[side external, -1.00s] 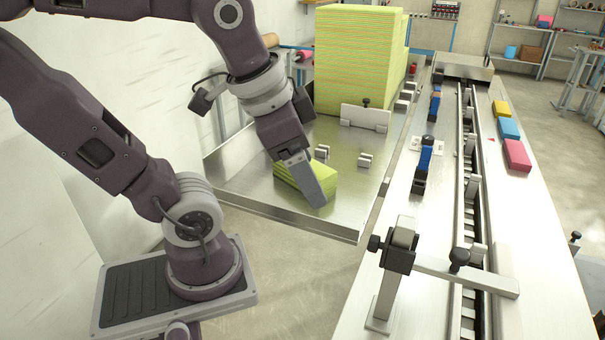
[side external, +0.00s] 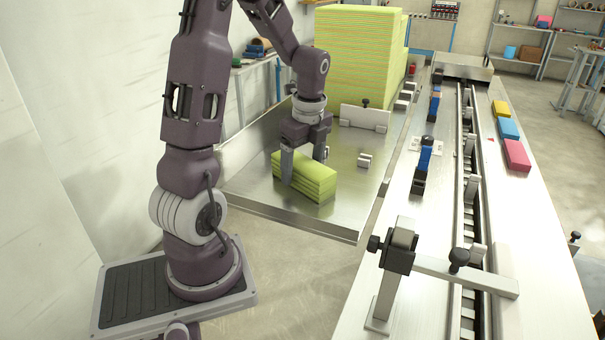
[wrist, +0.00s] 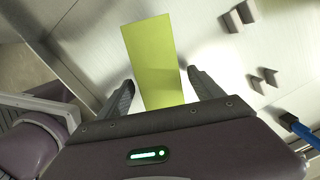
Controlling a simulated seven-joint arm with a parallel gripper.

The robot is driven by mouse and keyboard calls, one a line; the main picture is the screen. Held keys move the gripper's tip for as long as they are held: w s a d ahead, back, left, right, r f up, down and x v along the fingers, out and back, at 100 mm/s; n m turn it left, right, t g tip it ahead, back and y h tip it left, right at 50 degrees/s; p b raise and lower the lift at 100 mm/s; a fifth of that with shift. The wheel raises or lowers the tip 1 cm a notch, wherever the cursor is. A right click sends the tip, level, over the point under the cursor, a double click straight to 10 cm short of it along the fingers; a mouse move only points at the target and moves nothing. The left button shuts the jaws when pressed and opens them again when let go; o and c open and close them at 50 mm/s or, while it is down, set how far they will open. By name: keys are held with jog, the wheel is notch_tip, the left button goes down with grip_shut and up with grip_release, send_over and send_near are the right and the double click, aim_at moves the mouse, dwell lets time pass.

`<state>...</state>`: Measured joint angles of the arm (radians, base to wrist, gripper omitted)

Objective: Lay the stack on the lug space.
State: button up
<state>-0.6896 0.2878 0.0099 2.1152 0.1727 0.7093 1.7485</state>
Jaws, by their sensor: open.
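A small stack of yellow-green cloths (side external: 312,183) lies on the metal tray table (side external: 250,196) in the side external view. It also shows from above in the wrist view (wrist: 150,60). My gripper (side external: 303,172) points down over the stack, its fingers apart on either side of it. In the wrist view my gripper (wrist: 158,95) is open, with the near end of the stack between the fingers and gaps visible. The lug conveyor (side external: 468,200) runs lengthwise along the white bench to the right, with lugs along its channel.
A tall pile of the same cloths (side external: 355,60) stands at the back of the tray table behind a metal stop plate (side external: 365,117). Small metal blocks (side external: 365,160) sit on the tray. A bracket with black knobs (side external: 398,250) rises at the near bench. Yellow, blue and pink packs (side external: 516,155) lie beyond the conveyor.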

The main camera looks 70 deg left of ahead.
jog(key=c, duration=1.6)
